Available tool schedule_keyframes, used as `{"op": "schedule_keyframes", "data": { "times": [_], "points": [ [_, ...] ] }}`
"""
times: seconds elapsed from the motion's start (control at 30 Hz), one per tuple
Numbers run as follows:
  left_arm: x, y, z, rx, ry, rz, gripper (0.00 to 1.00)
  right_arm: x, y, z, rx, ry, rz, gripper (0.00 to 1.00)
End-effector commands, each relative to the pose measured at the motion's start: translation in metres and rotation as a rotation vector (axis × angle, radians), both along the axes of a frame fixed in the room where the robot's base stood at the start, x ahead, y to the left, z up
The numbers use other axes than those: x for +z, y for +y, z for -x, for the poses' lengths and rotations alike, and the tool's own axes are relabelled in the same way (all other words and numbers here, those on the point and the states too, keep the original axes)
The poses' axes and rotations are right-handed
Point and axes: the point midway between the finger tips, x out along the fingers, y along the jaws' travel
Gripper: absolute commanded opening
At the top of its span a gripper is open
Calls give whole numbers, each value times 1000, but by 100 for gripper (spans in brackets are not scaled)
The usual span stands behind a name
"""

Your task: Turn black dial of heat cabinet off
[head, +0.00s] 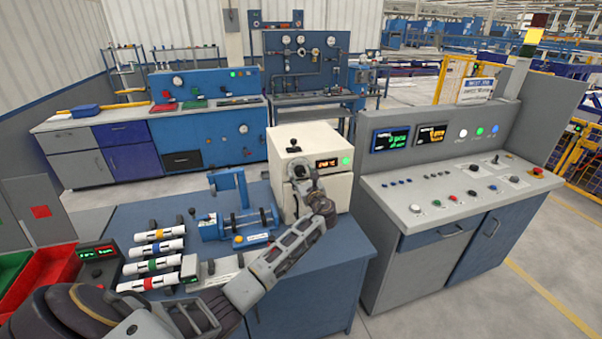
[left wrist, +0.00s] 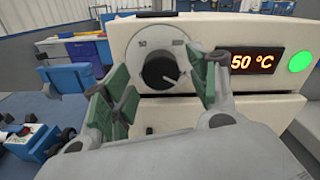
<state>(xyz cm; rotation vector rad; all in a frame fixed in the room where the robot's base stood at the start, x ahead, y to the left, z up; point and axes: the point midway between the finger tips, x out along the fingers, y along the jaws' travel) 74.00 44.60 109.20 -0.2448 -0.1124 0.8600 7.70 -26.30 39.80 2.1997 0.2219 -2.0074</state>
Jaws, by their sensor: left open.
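The cream heat cabinet (head: 324,142) stands at the back right of the blue workbench in the head view. In the left wrist view its black dial (left wrist: 161,72) sits in a pale round plate, with a white mark pointing to the lower right. The display (left wrist: 252,62) reads 50 °C, and a round green light (left wrist: 300,62) is lit beside it. My left gripper (left wrist: 165,85) is open, with its green-padded fingers apart to the left and right of the dial. In the head view my left gripper (head: 299,170) is at the cabinet front and hides the dial. My right gripper is not in view.
Several white pipes with coloured bands (head: 152,259) lie on the left of the bench. A blue clamp fixture (head: 235,215) stands left of the cabinet. A grey control console (head: 450,190) stands to the right.

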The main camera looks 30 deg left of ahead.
Motion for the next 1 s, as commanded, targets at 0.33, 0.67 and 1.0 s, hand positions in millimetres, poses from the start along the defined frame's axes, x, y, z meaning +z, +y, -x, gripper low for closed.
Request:
{"op": "schedule_keyframes", "data": {
  "times": [0.33,0.67,1.0],
  "points": [
    [1,16,-14,-1,-1,-1,59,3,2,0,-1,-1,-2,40],
    [0,17,-15,-1,0,0,59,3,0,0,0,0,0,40],
    [0,17,-15,-1,0,0,19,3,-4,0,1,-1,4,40]
  ]
}}
